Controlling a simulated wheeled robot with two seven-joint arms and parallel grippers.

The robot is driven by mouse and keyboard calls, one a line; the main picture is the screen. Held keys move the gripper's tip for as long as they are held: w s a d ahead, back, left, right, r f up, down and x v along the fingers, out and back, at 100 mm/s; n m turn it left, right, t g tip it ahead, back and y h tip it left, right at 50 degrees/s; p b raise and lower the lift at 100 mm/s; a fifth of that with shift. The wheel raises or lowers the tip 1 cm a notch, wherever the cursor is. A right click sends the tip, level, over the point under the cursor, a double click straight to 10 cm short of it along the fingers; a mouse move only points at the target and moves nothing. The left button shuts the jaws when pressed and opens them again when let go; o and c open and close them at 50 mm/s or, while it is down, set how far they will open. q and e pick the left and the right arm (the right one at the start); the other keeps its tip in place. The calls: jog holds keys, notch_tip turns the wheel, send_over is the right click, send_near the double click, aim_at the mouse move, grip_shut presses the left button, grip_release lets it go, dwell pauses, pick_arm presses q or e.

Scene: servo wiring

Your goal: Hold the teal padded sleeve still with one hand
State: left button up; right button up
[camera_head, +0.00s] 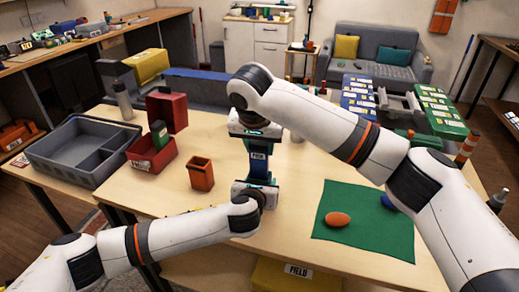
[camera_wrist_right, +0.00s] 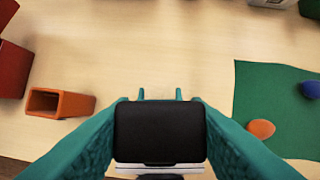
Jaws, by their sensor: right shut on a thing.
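A dark blue, upright piece with a white-lettered label (camera_head: 259,163) stands between my two grippers in the head view. My right gripper (camera_head: 258,143) comes down from above and is shut on its upper part. In the right wrist view, teal textured sides flank a black block (camera_wrist_right: 160,130), with two thin tips beyond it. I cannot tell whether these sides belong to the padded sleeve or to my fingers. My left gripper (camera_head: 257,184) is at the piece's lower end; its fingers are hidden, so whether it is open or shut is unclear.
An orange open cup (camera_head: 201,176) stands left of the grippers. A red bin (camera_head: 151,160) and a grey tray (camera_head: 108,181) are farther left. A green mat (camera_head: 340,252) with an orange oval (camera_head: 339,219) lies to the right. Bare tabletop lies between.

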pick_arm(q)
jog(key=shift+f, duration=0.15)
pick_arm(e)
jog(key=shift+r, duration=2.7)
pick_arm(q)
jog(key=o, duration=1.1)
jog(key=shift+s, duration=0.15)
